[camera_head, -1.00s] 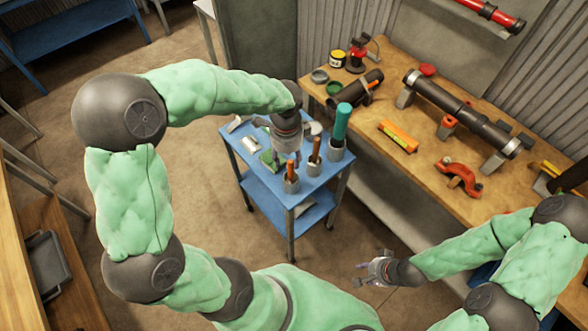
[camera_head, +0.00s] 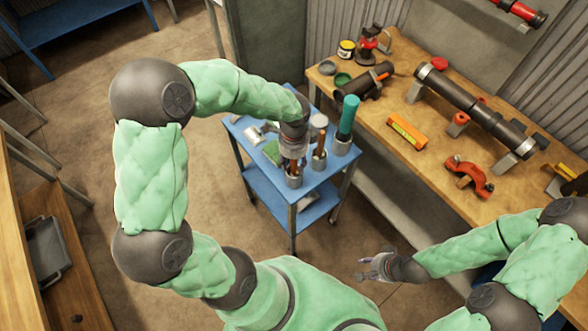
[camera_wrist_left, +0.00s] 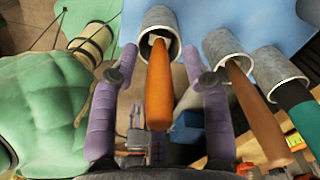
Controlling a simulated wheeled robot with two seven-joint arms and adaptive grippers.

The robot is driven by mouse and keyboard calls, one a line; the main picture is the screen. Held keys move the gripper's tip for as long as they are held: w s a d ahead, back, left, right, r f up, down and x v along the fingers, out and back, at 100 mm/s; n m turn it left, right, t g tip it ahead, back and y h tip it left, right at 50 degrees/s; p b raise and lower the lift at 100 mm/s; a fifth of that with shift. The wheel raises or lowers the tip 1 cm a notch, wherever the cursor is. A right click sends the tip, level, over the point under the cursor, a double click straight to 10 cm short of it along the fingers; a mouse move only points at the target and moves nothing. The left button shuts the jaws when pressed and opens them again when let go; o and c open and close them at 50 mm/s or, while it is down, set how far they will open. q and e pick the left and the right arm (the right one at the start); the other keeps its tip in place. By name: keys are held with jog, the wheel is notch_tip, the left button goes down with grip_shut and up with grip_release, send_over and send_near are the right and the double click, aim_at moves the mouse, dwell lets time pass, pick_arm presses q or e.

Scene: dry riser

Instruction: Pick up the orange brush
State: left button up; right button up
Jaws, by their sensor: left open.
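The orange brush stands in a grey metal cup (camera_head: 293,181) on the blue cart (camera_head: 318,196). In the left wrist view its orange handle (camera_wrist_left: 159,88) sticks out of the cup (camera_wrist_left: 144,22); its lower end is hidden inside. My left gripper (camera_head: 293,163) is over this cup. In the left wrist view its purple fingers (camera_wrist_left: 160,78) are open on either side of the handle, with a gap on both sides. My right gripper (camera_head: 368,267) is empty, away from the cart, with its fingers apart.
A second cup holds a brown-handled tool (camera_wrist_left: 256,115) close to the left gripper's right finger. A third cup holds a teal-handled tool (camera_head: 348,116). The wooden workbench (camera_head: 440,190) with pipes and an orange level (camera_head: 407,133) stands to the right.

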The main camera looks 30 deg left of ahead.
pick_arm(q)
notch_tip(320, 180, down, 3)
jog(key=shift+r+b, duration=0.1)
jog(key=shift+b, duration=0.2)
grip_shut()
notch_tip(320, 180, up, 10)
jog(key=p, duration=0.3)
